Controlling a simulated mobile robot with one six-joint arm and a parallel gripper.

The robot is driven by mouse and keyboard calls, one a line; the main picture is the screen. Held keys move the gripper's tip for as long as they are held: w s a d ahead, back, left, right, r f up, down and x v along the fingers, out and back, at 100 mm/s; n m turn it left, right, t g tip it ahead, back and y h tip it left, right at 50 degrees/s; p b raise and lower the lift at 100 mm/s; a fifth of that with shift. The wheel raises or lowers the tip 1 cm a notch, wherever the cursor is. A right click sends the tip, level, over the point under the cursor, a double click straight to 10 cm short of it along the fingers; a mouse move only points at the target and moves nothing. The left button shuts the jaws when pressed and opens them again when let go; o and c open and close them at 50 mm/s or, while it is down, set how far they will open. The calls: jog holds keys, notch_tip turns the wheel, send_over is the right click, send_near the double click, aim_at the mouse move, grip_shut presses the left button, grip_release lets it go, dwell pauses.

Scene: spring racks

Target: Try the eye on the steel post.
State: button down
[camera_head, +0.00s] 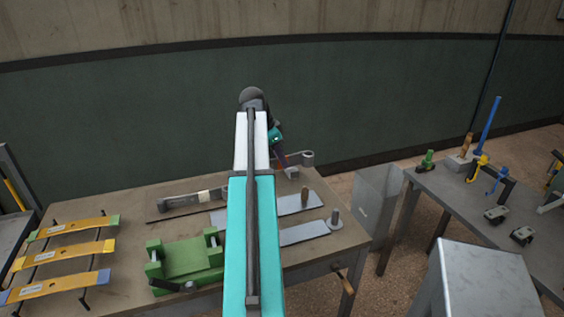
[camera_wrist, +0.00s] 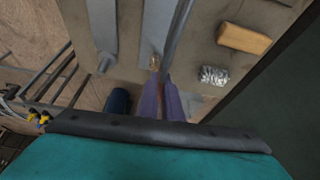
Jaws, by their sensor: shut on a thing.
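My gripper (camera_head: 285,165) is at the end of my arm, over the back right of the table; its purple fingers (camera_wrist: 165,98) are shut on a grey spring leaf (camera_wrist: 180,35). A round grey eye (camera_head: 307,157) shows just right of my gripper in the head view; the rest of the leaf is largely hidden by my arm. The steel post (camera_head: 335,218) stands upright on a flat plate at the table's right edge, nearer than the eye and apart from it. It also shows in the wrist view (camera_wrist: 105,62), left of my fingers.
A second plate with a brown post (camera_head: 304,197) lies between the steel post and my gripper. A green fixture (camera_head: 185,262) and a rack of yellow leaves (camera_head: 65,255) stand left. A wooden block (camera_wrist: 243,38) and a shiny cylinder (camera_wrist: 214,75) lie near the wall side.

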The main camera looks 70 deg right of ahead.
jog(key=shift+r+p, duration=0.4)
jog(key=shift+r, duration=0.5)
jog(key=w+a+f+n+t+h, duration=0.1)
jog(key=w+a+n+t, duration=0.2)
jog(key=w+a+n, duration=0.85)
jog(key=w+a+f+n+t, duration=0.1)
jog(key=w+a+n+t, duration=0.15)
jog(key=w+a, duration=1.7)
jog(key=w+a+n+y, duration=0.1)
jog(key=w+a+n, duration=0.3)
jog(key=a, duration=0.8)
jog(key=w+a+n+t+y, duration=0.1)
jog(key=w+a+n, duration=0.4)
jog(key=a, duration=0.7)
jog(key=w+a+n+t+y, duration=0.1)
jog(key=w+a+n, duration=0.3)
jog(key=a, duration=0.8)
jog(key=shift+w+a+y+b, duration=0.35)
jog(key=shift+y, duration=0.15)
jog(key=shift+a, duration=0.15)
